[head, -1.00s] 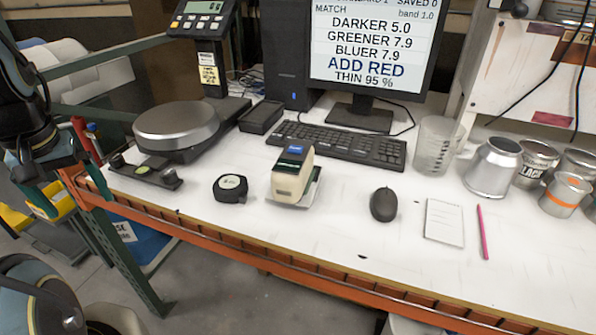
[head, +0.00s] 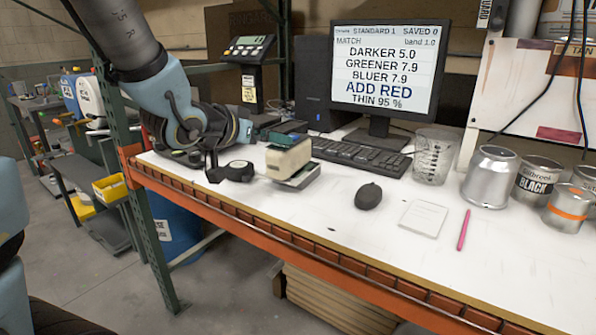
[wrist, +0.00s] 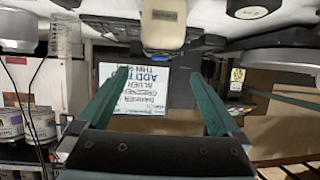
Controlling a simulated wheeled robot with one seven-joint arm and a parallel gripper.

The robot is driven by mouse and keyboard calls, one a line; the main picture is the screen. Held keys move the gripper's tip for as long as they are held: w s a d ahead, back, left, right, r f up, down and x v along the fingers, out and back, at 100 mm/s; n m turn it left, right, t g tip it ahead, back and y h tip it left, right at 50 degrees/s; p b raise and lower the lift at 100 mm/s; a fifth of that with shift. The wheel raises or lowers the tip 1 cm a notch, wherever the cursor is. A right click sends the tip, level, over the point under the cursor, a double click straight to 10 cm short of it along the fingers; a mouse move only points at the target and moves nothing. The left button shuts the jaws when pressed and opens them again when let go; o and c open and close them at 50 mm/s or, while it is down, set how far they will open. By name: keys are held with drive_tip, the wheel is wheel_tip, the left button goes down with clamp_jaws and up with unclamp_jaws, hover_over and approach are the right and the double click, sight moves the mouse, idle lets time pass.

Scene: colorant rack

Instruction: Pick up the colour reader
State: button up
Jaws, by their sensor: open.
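The colour reader (head: 289,158) is a beige, block-shaped device on a light base, standing on the white bench left of the mouse. The wrist view is upside down and shows the reader (wrist: 163,28) at the top middle, beyond the fingertips. My gripper (head: 279,130) reaches in from the left, its teal fingers close to the reader's upper part and partly hiding it. In the wrist view my gripper (wrist: 158,74) is open, with a wide gap and nothing between the fingers. Whether a finger touches the reader cannot be told.
A black tape measure (head: 238,172) lies just left of the reader. Behind are the keyboard (head: 362,157) and monitor (head: 388,80). The mouse (head: 368,196), a notepad (head: 423,219), a pink pen (head: 463,230), a beaker (head: 433,157) and cans (head: 491,178) are to the right.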

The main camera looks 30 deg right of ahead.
sight(279, 148)
drive_tip(key=x, duration=0.5)
drive_tip(key=shift+d+p, duration=0.25)
drive_tip(key=shift+p, duration=0.1)
drive_tip(key=shift+p+x, duration=0.9)
drive_tip(key=shift+x, duration=1.75)
drive_tip(key=shift+w, duration=0.1)
clamp_jaws()
drive_tip(key=shift+r, duration=0.15)
